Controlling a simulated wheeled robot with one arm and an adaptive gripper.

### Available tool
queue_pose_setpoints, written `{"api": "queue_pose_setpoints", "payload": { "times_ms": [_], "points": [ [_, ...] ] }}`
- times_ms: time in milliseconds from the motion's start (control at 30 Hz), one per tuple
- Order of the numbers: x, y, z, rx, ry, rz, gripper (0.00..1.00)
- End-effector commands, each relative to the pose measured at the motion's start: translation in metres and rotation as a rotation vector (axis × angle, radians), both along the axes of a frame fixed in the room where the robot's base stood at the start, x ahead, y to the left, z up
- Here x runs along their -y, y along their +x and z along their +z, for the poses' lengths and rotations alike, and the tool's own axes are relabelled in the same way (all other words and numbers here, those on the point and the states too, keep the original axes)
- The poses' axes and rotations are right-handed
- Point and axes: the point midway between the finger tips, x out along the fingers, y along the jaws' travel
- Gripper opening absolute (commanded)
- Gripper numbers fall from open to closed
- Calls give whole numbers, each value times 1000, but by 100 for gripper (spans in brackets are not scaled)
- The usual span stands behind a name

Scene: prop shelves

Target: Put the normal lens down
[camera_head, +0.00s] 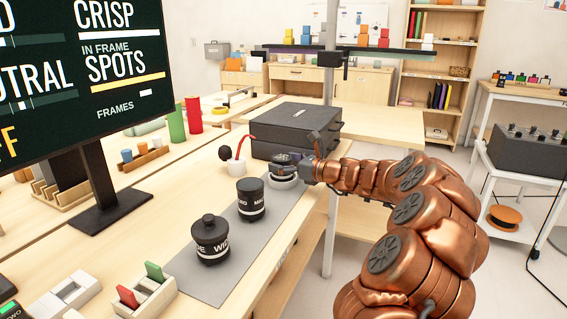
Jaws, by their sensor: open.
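A short dark lens with a pale ring (284,176) is at the far end of the grey mat (205,284). Its label is not readable, but it is likely the normal lens. My gripper (293,160) is open right at this lens, reaching over it from the right. The gripper hides part of the lens, and I cannot tell whether the fingers touch it. The lens looks upright and seems to rest on the mat. Nearer on the mat stand a black lens marked MAC (251,202) and a wider black lens marked WIDE (211,240), both upright.
Black cases (295,133) stand just behind the gripper. A white cup (237,168) with a red bent stem is left of it. A large screen (75,60) stands at the left. A grey upright post (329,225) rises by the table's right edge. The mat's near end is bare.

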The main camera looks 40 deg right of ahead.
Motion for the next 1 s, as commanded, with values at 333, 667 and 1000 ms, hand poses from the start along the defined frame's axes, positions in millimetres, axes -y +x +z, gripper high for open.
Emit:
{"api": "queue_pose_setpoints", "payload": {
  "times_ms": [333,667,1000],
  "points": [
    [1,0,9,0,-1,-1,93],
    [15,-41,19,3,1,-3,93],
    [31,-95,23,0,1,-3,93]
  ]
}}
